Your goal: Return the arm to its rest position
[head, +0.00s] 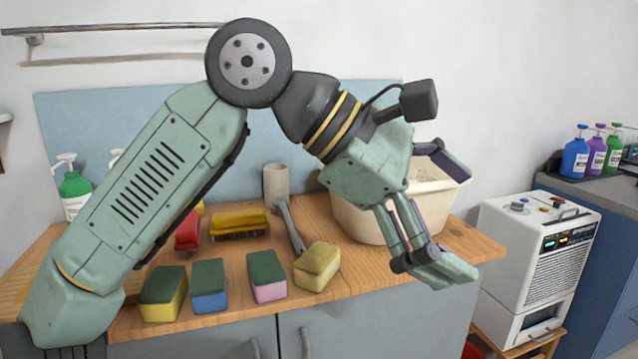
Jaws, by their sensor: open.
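My arm reaches up from the lower left of the head view, bends at a raised elbow and comes down to the right. My gripper (440,208) is open and its fingers are apart. Nothing shows between them. It is in front of and partly over a cream tub (368,222) on the wooden counter (225,333), hiding part of the tub. I cannot tell whether the gripper touches the tub.
Several sponges (267,276) line the counter's front, with a yellow brush (239,222), a red brush (187,231) and a grey-handled tool (290,226) behind. A green bottle (75,190) stands left. A white machine (535,265) and coloured bottles (575,155) are at right.

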